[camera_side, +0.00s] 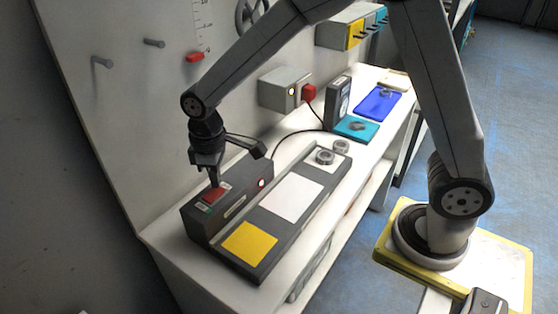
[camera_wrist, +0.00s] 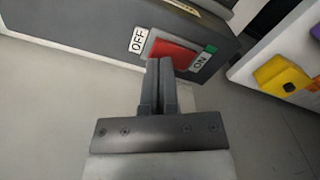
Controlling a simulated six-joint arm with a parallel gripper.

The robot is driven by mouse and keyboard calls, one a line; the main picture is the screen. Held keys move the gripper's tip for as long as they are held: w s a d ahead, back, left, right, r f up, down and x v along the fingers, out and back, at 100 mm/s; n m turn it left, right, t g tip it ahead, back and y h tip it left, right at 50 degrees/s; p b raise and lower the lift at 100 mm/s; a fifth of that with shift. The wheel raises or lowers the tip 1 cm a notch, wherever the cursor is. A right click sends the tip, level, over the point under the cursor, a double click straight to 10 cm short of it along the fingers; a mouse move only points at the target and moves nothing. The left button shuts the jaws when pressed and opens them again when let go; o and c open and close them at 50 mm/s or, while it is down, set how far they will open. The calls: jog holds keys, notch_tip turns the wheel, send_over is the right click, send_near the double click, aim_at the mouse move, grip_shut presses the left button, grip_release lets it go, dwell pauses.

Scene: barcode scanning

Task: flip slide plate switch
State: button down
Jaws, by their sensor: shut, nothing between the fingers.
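In the wrist view the red switch (camera_wrist: 174,54) lies between an OFF label (camera_wrist: 138,40) and an ON label (camera_wrist: 199,63), with a small green patch by ON. My gripper (camera_side: 215,184) is shut and empty, pointing down at the switch. In the wrist view its closed fingertips (camera_wrist: 160,64) overlap the switch's lower edge, on the OFF side. I cannot tell whether they touch it. A red light (camera_side: 262,183) shows on the box's end.
The plate carries a yellow square (camera_side: 250,242), a white square (camera_side: 292,197) and a metal ring part (camera_side: 325,156). Behind are a grey socket box with a red plug (camera_side: 309,92), a dark upright device (camera_side: 338,103), and teal (camera_side: 356,129) and blue (camera_side: 378,105) pads. The white bench's front edge is clear.

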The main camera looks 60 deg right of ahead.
aim_at(224, 191)
jog(key=shift+f, duration=0.6)
dwell(0.5)
jog(key=shift+r, duration=3.55)
jog(key=shift+d, duration=0.1)
jog(key=shift+s+d+f, duration=0.3)
jog(key=shift+s+d, duration=0.05)
jog(key=shift+d, duration=0.15)
jog(key=s+d+f+m+t, duration=0.1)
jog(key=s+d+f+m, duration=0.1)
jog(key=s+d, duration=0.1)
jog(key=s+d+f+m, duration=0.2)
jog(key=s+d, duration=0.2)
jog(key=s, duration=0.1)
jog(key=s+d+f+m+t, duration=0.1)
jog(key=s+d+f+m, duration=0.1)
jog(key=s+d, duration=0.1)
jog(key=shift+s+d+f+t, duration=0.25)
jog(key=shift+s+f+t, duration=0.05)
jog(key=shift+s, duration=0.2)
